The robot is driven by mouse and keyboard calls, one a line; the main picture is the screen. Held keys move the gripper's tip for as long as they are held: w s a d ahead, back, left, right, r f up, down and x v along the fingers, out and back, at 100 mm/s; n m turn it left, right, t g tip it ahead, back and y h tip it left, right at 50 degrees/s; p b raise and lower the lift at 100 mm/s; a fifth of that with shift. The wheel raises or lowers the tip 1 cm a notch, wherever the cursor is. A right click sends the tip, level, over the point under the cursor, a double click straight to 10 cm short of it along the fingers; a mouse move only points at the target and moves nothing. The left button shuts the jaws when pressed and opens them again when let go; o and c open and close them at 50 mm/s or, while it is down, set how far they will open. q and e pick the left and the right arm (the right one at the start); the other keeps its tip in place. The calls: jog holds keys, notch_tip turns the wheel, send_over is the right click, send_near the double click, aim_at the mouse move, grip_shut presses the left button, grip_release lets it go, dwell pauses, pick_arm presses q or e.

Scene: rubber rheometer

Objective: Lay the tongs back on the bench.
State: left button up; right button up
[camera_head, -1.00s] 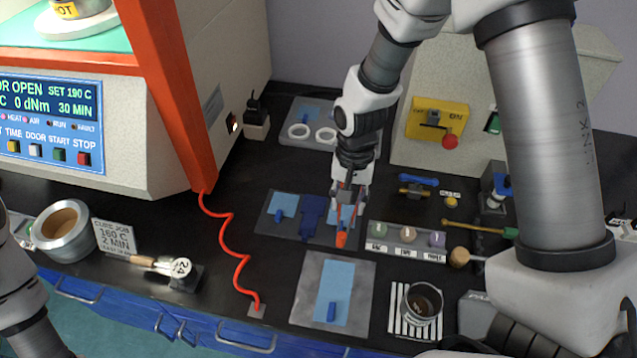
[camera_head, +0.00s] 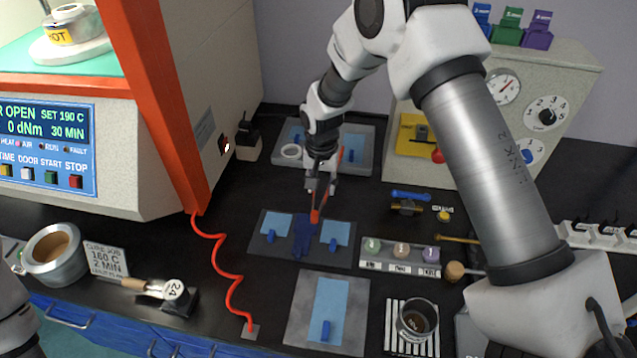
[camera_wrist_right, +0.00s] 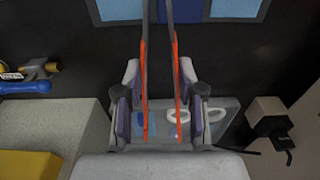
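The tongs, with grey arms and orange-red parts, show in the right wrist view (camera_wrist_right: 177,75). I cannot tell whether the tongs touch anything below. The black bench (camera_head: 225,185) lies under them. My left gripper is out of the head view; only part of the left arm shows at the left edge.
The dark mat (camera_head: 346,257) holds light blue pads and a dark blue piece. A grey tray (camera_head: 365,160) with white rings stands behind. A sample rack (camera_head: 400,268) is to the right, a red coiled cord (camera_head: 222,262) to the left.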

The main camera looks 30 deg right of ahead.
jog(key=w+f, duration=0.1)
jog(key=w+f+p, duration=0.1)
jog(key=shift+d+f, duration=0.2)
jog(key=shift+f, duration=0.2)
jog(key=shift+w+f+p, duration=0.1)
jog(key=shift+f+p, duration=0.2)
jog(key=shift+f, duration=0.2)
jog(key=shift+f+b, duration=0.3)
jog(key=o, duration=0.5)
jog(key=shift+f, duration=0.1)
